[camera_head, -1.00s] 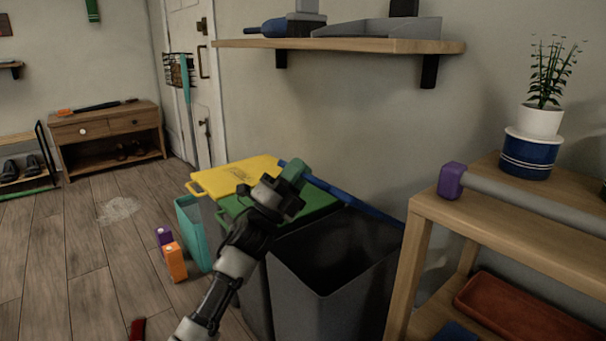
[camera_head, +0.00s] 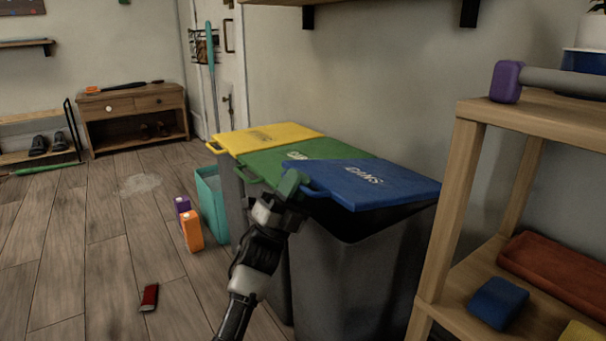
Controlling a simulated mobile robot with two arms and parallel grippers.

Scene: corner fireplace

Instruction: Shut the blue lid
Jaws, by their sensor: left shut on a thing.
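The blue lid (camera_head: 365,184), marked CANS, lies over the nearest grey bin (camera_head: 345,275). It is almost flat, with a dark gap under its right and front edges, so it is not flush with the rim. My left gripper (camera_head: 293,186) is at the lid's left front corner, shut on the blue handle (camera_head: 314,190); the fingers hide part of the handle. My right gripper is not in view.
A green lid (camera_head: 290,158) and a yellow lid (camera_head: 265,137) lie shut behind the blue one. A teal bin (camera_head: 212,205), an orange box (camera_head: 192,231) and a purple box (camera_head: 182,206) stand to the left. A wooden shelf (camera_head: 448,215) stands close on the right.

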